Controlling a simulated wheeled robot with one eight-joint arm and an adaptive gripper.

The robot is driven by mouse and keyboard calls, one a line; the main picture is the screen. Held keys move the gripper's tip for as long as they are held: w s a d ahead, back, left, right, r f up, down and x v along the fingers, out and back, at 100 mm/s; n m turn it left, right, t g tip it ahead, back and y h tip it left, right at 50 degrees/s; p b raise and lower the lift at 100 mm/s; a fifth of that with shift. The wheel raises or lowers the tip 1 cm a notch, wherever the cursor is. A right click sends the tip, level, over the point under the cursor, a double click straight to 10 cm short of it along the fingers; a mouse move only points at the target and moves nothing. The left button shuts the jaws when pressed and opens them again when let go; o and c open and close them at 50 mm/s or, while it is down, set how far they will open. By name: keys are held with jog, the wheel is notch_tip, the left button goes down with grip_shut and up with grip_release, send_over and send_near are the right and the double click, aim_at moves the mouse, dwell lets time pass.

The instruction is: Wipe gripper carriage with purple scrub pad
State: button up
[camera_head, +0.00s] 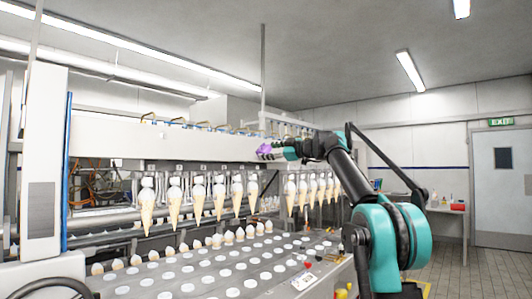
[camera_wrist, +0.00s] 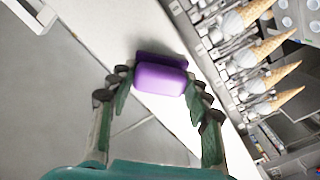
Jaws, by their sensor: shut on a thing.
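The purple scrub pad (camera_wrist: 160,79) is between the fingers of my gripper (camera_wrist: 157,92), which is shut on it in the wrist view. In the head view the pad (camera_head: 264,149) shows small at the end of my outstretched arm, with my gripper (camera_head: 275,152) by the gripper carriage (camera_head: 205,147). The carriage is a long pale beam with several cones hanging below it. In the wrist view its pale face (camera_wrist: 150,30) lies behind the pad. I cannot tell whether the pad touches it.
Several filled cones (camera_head: 197,199) hang in a row under the carriage. Below is a tray plate with round holes (camera_head: 215,280), with some cones in its back row. A white machine column (camera_head: 43,160) stands at left. The floor at right (camera_head: 470,275) is open.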

jog(key=shift+w+d, duration=0.45)
jog(key=shift+w, duration=0.1)
jog(key=shift+s+a, duration=0.1)
jog(key=shift+s+a, duration=0.5)
jog(key=shift+s, duration=0.2)
jog(key=shift+s+a, duration=0.45)
jog(key=shift+s, duration=0.25)
jog(key=shift+s+a, duration=1.05)
jog(key=shift+s, duration=0.25)
jog(key=shift+s+a, duration=1.1)
jog(key=shift+s, duration=0.15)
jog(key=shift+s+a, duration=1.05)
jog(key=shift+s, duration=0.25)
jog(key=shift+v, duration=2.95)
jog(key=shift+s+d, duration=0.1)
